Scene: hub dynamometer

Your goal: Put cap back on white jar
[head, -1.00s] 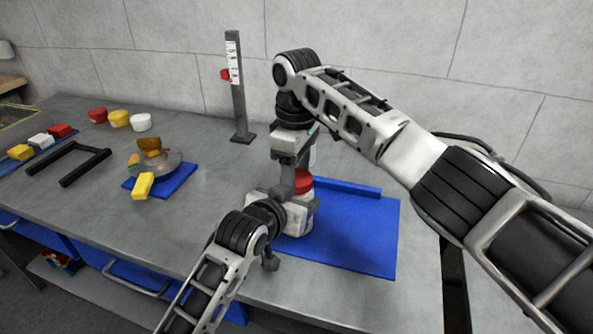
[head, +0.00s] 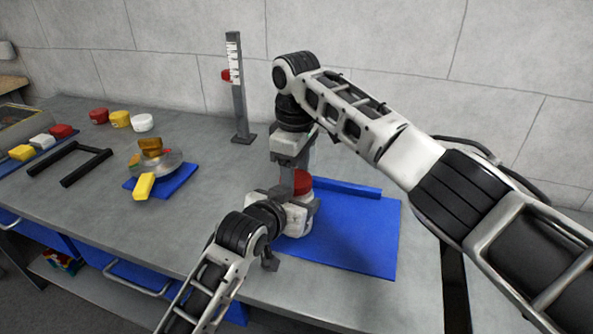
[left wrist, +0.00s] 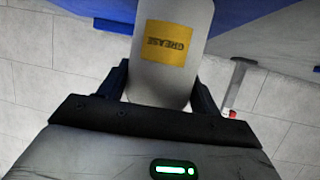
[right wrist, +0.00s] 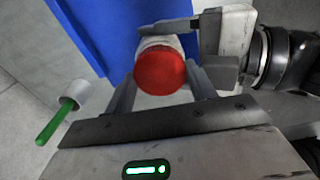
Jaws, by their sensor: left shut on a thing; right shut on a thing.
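The white jar (left wrist: 155,85) has a yellow label reading GREASE. It stands between the fingers of my left gripper (left wrist: 161,80), which is shut on it from the side. In the head view the jar (head: 297,222) is at the blue mat, partly hidden by my left gripper. The red cap (right wrist: 160,73) is between the fingers of my right gripper (right wrist: 162,78), shut on it from above. In the head view the cap (head: 302,183) is right over the jar's top. The rim between cap and jar is hidden, so I cannot tell whether the cap is seated.
The blue mat (head: 350,235) has a raised back edge and free room at right. A grey post with a scale (head: 238,90) stands behind. A round metal device (head: 165,165) sits on a small blue mat at left. A white cup with a green stick (right wrist: 70,95) is near my right gripper.

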